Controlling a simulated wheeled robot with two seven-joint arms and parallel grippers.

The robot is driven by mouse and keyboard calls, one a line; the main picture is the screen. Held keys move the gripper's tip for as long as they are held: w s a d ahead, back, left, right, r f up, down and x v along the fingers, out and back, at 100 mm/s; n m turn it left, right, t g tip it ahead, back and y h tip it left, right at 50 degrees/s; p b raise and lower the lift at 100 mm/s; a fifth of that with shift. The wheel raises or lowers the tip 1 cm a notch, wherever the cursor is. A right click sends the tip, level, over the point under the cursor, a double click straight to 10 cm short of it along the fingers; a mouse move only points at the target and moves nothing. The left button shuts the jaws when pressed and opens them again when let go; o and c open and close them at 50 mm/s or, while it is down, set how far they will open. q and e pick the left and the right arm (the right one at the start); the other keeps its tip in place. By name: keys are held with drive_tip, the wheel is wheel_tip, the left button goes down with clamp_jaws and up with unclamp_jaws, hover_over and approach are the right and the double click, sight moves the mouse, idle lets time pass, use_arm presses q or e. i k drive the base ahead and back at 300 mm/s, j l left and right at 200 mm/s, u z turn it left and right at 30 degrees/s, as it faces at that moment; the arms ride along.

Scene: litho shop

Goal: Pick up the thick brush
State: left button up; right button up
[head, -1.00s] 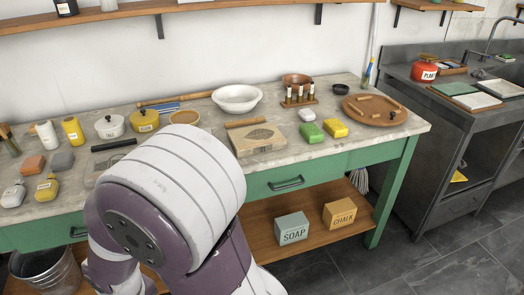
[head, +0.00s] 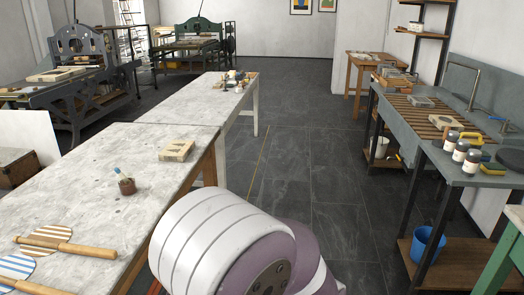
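No brush that I can clearly tell as the thick brush shows in the head view. A small brown pot (head: 127,186) stands on the near pale stone-topped table (head: 90,205) at the left. A short thing with a pale blue end (head: 118,172) sticks up out of it; it is too small to tell whether it is a brush. Neither gripper is in view. Only a rounded white and purple part of my own arm shows at the bottom centre, hiding the floor and part of the table's edge behind it.
Striped paddles (head: 48,235) with wooden handles and a stone block (head: 177,150) lie on the near table. Presses (head: 85,70) stand at the back left. At the right is a sink bench with jars (head: 460,151) and a blue bucket (head: 428,243) below. The middle aisle floor (head: 290,160) is clear.

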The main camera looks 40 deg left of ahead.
sight(118, 171)
drive_tip(key=i+u, duration=0.1)
drive_tip(key=u, duration=0.35)
drive_tip(key=i+u, duration=0.15)
drive_tip(key=u, duration=0.3)
drive_tip(key=i+l+u, duration=0.1)
drive_tip(key=u, duration=0.35)
drive_tip(key=i+l+u, duration=0.1)
drive_tip(key=u, duration=0.4)
drive_tip(key=l+u, duration=0.2)
drive_tip(key=u, duration=0.25)
drive_tip(key=i+l+u, duration=0.1)
drive_tip(key=l, duration=0.35)
drive_tip(key=i+l+u, duration=0.15)
drive_tip(key=l, duration=0.35)
drive_tip(key=l+u, duration=0.1)
drive_tip(key=l, duration=0.4)
